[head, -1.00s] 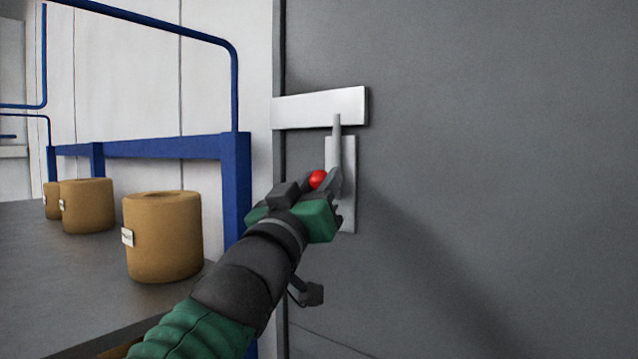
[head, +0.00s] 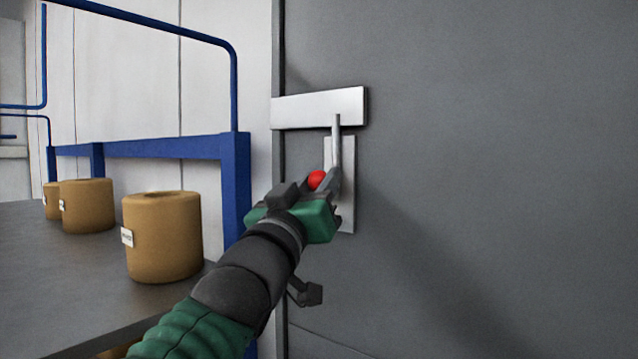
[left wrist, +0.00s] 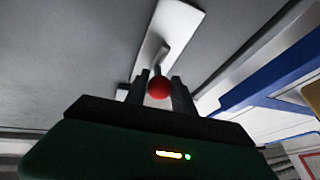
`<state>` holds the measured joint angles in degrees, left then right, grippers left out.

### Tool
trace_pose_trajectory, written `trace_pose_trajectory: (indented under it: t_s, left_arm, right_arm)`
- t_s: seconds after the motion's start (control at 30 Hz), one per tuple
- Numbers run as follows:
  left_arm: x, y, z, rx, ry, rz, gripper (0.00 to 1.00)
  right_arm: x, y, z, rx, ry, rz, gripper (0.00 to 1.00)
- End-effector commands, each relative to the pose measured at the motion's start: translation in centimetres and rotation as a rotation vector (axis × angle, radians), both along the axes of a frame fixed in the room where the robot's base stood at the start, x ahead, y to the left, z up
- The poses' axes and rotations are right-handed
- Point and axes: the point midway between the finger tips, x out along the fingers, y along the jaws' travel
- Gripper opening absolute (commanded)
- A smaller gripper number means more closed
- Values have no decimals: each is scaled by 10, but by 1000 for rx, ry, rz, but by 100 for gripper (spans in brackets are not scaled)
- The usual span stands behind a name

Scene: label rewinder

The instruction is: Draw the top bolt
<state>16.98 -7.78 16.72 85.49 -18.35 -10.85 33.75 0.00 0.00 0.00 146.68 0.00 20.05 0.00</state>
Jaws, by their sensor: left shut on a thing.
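The top bolt is on the grey door (head: 480,150). Its pale horizontal bar (head: 318,107) spans the door's left edge, and a thin upright lever (head: 337,140) comes down from it in front of a pale vertical plate (head: 347,190). The lever's lower end is hidden by my gripper. A red ball knob (head: 317,180) sits between the fingers of my left gripper (head: 324,180), which is shut on it. The left wrist view also shows the red knob (left wrist: 159,88) between both fingers, with the lever rising behind it. My right gripper is not in view.
A dark handle-like part (head: 306,293) sticks out lower on the door's left edge. A blue frame (head: 236,180) stands left of the door. Several brown rolls (head: 163,238) stand on a dark table (head: 60,300) at the left.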

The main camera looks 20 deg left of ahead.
Motion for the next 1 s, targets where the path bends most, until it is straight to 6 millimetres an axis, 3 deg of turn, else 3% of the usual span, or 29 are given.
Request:
trace_pose_trajectory:
  t_s: [0.13,0.4,0.73,0.77,0.9,1.0]
  left_arm:
    - [1,0,-11,-1,6,0,0]
    - [1,0,-54,-1,5,0,0]
    - [3,0,-55,0,14,1,0]
    - [3,0,-55,0,15,1,34]
    - [2,0,-53,-1,9,1,52]
    - [2,0,-52,-1,6,0,52]
  right_arm:
    - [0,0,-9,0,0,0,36]
    - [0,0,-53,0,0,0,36]
    - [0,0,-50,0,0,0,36]
    - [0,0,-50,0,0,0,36]
    - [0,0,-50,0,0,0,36]
    - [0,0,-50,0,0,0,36]
